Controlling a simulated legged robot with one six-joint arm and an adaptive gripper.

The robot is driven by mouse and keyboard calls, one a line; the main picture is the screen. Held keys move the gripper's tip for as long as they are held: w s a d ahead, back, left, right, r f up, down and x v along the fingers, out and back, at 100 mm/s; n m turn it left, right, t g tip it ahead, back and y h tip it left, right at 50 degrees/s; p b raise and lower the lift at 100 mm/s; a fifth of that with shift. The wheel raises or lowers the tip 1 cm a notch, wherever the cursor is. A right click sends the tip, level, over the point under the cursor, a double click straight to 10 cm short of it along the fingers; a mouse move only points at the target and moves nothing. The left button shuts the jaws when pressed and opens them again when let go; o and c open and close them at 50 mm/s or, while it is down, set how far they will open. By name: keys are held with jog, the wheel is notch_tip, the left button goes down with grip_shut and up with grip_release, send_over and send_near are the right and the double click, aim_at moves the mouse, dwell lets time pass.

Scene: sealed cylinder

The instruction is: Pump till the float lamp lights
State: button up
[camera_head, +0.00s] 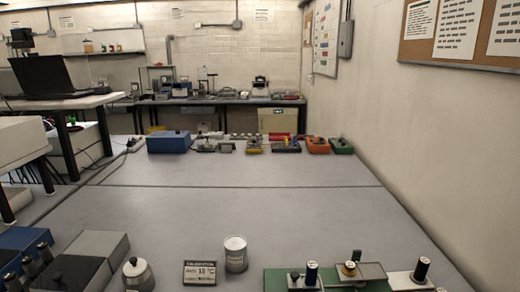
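A small white cylinder (236,254) stands upright on the near grey tabletop. A dark card (200,273) with "10 °C" on it stands left of the cylinder. A metal pot-like vessel with a black knob (138,275) stands left of the card. At the near right lies a green base (290,281) with upright black-topped posts and grey plates. I cannot tell which of these is a pump, and no lit lamp can be made out. My gripper is not in this view.
Grey boxes (92,245) with black knobs beside them fill the near left. The middle of the tabletop (250,208) is clear. A blue box (168,142) and several small coloured devices stand at its far end. A white wall (420,130) runs along the right.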

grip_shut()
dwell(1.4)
